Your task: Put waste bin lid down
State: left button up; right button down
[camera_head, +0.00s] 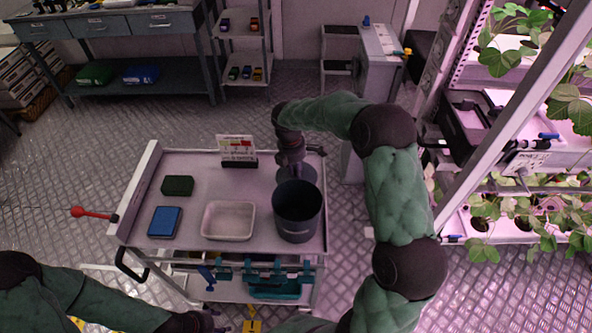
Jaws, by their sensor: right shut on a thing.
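The dark waste bin (297,216) stands open and upright on the white cart, near its right edge. My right gripper (292,166) points down just behind the bin, and it is shut on the dark round waste bin lid (307,176). The lid lies about flat behind the bin's rim, partly covered by the gripper and the bin. I cannot tell whether the lid touches the cart top. My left gripper (205,322) is low at the bottom edge, in front of the cart. Its fingers are too unclear to read.
The cart (190,222) also holds a white tray (229,222), a blue box (165,222), a dark green box (177,186) and a small sign (238,150). Teal tools (275,282) hang on its front. A plant rack (500,170) stands at right. The cart's left back is clear.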

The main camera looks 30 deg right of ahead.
jog(key=shift+r, duration=0.1)
jog(key=c, duration=1.1)
grip_release()
jog(key=r+p, duration=0.1)
jog(key=r, duration=0.3)
jog(key=a+r+p, duration=0.1)
jog(key=r, duration=0.3)
jog(key=r+p, duration=0.1)
jog(key=r, duration=0.3)
jog(key=shift+w+a+p, duration=0.15)
jog(key=shift+a+p, duration=0.1)
jog(key=shift+p, duration=0.1)
